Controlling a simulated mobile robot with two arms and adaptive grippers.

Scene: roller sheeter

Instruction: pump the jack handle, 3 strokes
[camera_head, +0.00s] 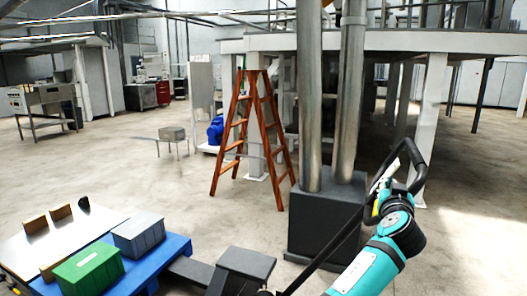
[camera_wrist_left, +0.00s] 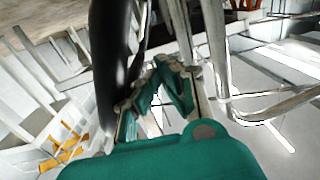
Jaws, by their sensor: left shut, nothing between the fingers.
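The jack handle (camera_head: 424,167) is a black loop on top of a long dark shaft (camera_head: 327,255), which leans up to the right from the jack's dark body (camera_head: 248,264) in the head view. My left gripper (camera_head: 383,183), on a teal arm, is up at the loop. In the left wrist view the gripper (camera_wrist_left: 166,72) has its teal and grey fingers shut with nothing between them. A thick black bar of the handle (camera_wrist_left: 113,55) passes beside the fingers, on the left; whether they touch is unclear. My right gripper is not in view.
A blue pallet (camera_head: 172,251) stands at lower left with a green crate (camera_head: 88,270), a grey crate (camera_head: 139,234) and a board with wooden blocks. A dark plinth (camera_head: 325,215) with two steel pipes and an orange stepladder (camera_head: 240,130) stand behind. Open concrete floor lies left.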

